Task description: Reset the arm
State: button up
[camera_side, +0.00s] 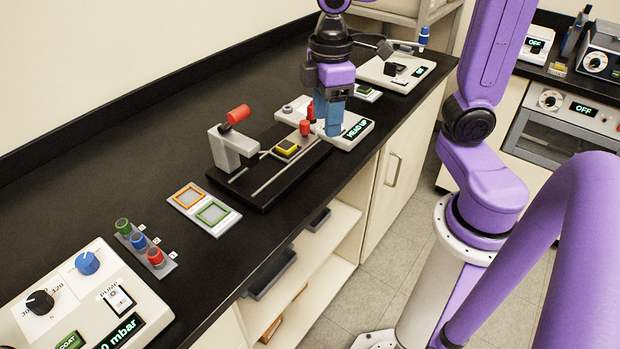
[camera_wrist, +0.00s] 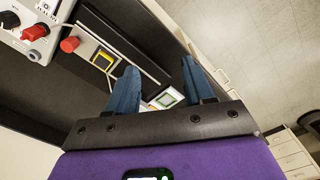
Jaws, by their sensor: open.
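My gripper (camera_side: 337,128) hangs fingers down above the bench, over the near side of the white control box (camera_side: 352,134) whose screen reads "HEAD UP". In the wrist view my gripper's two blue fingers (camera_wrist: 159,72) stand apart with nothing between them. The stylus profiler's black base (camera_side: 262,196) has rails, a grey upright (camera_side: 229,150) with a red cylinder (camera_side: 238,114) on top, and a yellow-topped square block (camera_side: 287,147) on its stage. This yellow square also shows in the wrist view (camera_wrist: 103,60). Red parts (camera_side: 305,127) stand close beside my fingers; contact is unclear.
A two-pad tray (camera_side: 204,209) with orange and green frames lies left of the profiler. A rack of green, blue and red capped vials (camera_side: 145,244) and a pump console (camera_side: 82,301) are nearer. Another instrument (camera_side: 394,72) stands behind. Bare black bench lies between them.

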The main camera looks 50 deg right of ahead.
jog(key=s+f, duration=0.2)
jog(key=s, duration=0.5)
jog(key=s+f+n, duration=0.1)
jog(key=s+f, duration=0.2)
jog(key=s, duration=0.4)
jog(key=shift+n, duration=0.3)
